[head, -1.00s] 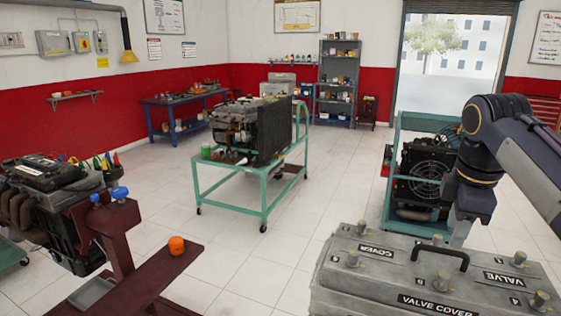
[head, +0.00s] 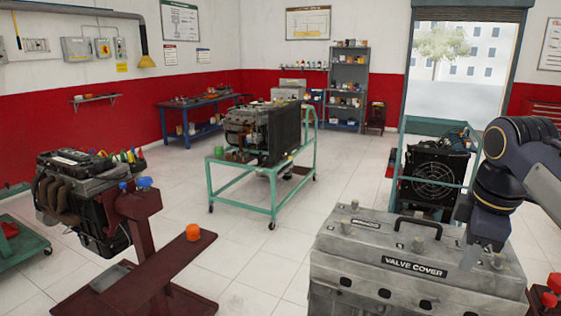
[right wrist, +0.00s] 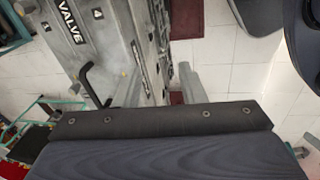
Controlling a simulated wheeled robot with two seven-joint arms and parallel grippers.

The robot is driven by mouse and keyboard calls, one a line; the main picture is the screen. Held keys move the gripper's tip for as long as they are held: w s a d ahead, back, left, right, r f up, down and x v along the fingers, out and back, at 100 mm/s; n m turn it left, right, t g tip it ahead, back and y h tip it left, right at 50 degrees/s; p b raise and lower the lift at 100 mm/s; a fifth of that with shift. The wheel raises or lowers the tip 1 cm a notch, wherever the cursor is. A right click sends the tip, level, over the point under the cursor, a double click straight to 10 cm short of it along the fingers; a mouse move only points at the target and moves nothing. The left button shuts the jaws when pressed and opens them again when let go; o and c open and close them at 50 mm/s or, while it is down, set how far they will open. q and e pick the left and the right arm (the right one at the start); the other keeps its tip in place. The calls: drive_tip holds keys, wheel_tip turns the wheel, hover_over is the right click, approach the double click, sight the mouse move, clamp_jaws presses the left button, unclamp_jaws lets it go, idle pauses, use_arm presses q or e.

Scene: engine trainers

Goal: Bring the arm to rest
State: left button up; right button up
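My right arm comes in from the right in the head view and bends down at its dark wrist. Its gripper (head: 480,236) hangs at the right end of the large grey engine (head: 350,265), and its fingertips are hard to make out there. My left gripper is in neither view.
A dark red stand (head: 158,270) with an orange cap (head: 193,232) carries another engine (head: 85,195) at left. A green cart (head: 240,203) with an engine stands mid-room. A fan unit (head: 433,180) is behind my arm. Light floor lies open between them.

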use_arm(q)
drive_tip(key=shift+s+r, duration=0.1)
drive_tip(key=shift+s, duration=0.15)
use_arm(e)
drive_tip(key=s+a+f+m+t+y, duration=0.1)
drive_tip(key=s+a+f+m+y, duration=0.1)
drive_tip(key=s+a+f+m, duration=0.4)
drive_tip(key=s+a+f+m+t+y, duration=0.2)
drive_tip(key=s+a+f+m, duration=0.5)
drive_tip(key=s+f, duration=0.4)
wheel_tip(320, 180, down, 3)
drive_tip(key=shift+s+a+r, duration=0.1)
drive_tip(key=shift+s+a, duration=0.2)
drive_tip(key=shift+a, duration=0.5)
drive_tip(key=shift+o, duration=0.2)
drive_tip(key=shift+r, duration=0.1)
